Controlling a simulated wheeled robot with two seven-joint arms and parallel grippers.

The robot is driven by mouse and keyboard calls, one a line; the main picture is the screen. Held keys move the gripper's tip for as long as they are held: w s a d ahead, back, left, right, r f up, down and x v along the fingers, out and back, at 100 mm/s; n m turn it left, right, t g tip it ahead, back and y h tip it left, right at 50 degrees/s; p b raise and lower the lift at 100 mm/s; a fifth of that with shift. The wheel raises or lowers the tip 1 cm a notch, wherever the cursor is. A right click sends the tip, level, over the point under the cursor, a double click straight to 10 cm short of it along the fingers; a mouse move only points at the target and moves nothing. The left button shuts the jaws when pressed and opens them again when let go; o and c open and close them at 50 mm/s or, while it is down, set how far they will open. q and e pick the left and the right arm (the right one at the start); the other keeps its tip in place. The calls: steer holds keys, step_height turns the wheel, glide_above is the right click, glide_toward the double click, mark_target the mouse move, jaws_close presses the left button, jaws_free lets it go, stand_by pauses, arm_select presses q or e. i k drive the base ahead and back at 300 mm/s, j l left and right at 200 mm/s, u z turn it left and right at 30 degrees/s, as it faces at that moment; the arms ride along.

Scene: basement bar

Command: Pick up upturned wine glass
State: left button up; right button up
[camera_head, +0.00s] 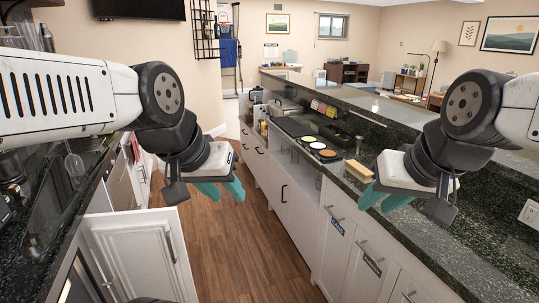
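A clear glass (75,165), which looks like a wine glass, stands on the dark left counter below my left forearm. It is small and faint, so I cannot be sure which way up it is. My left gripper (221,189) has teal fingers, hangs over the aisle to the right of the glass, and is apart from it. Its fingers look spread with nothing between them. My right gripper (383,199) is in front of the right counter, far from the glass. Its teal fingers also look spread and empty.
A white cabinet door (140,255) stands open below the left counter. The wooden floor (240,240) between the counters is clear. The right counter holds a wooden block (358,170), dark trays with round items (318,146) and several small items farther back.

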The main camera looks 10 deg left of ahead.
mark_target(74, 164)
steer(key=u, duration=1.55)
